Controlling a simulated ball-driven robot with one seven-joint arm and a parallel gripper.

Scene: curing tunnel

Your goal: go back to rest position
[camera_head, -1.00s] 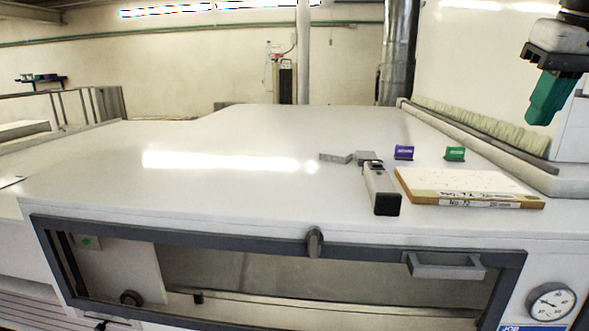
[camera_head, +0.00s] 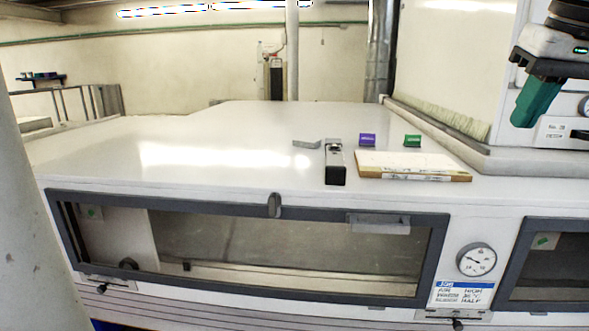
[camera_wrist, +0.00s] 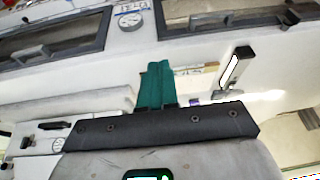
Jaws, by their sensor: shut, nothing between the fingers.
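My gripper (camera_head: 535,101) is at the upper right of the head view, with teal fingers pointing down and a dark mount above them. The fingers are together with nothing between them. They hang in the air in front of a white upper housing, to the right of the items on the machine top and apart from them. In the wrist view the teal fingers (camera_wrist: 155,84) point up the picture, with the machine front beyond them.
The white machine top (camera_head: 230,125) carries a grey-and-black device (camera_head: 335,163), a wooden-edged board (camera_head: 412,165), a purple block (camera_head: 367,140), a green block (camera_head: 412,140) and a grey piece (camera_head: 306,144). A dial gauge (camera_head: 477,260) is on the front. The top's left is clear.

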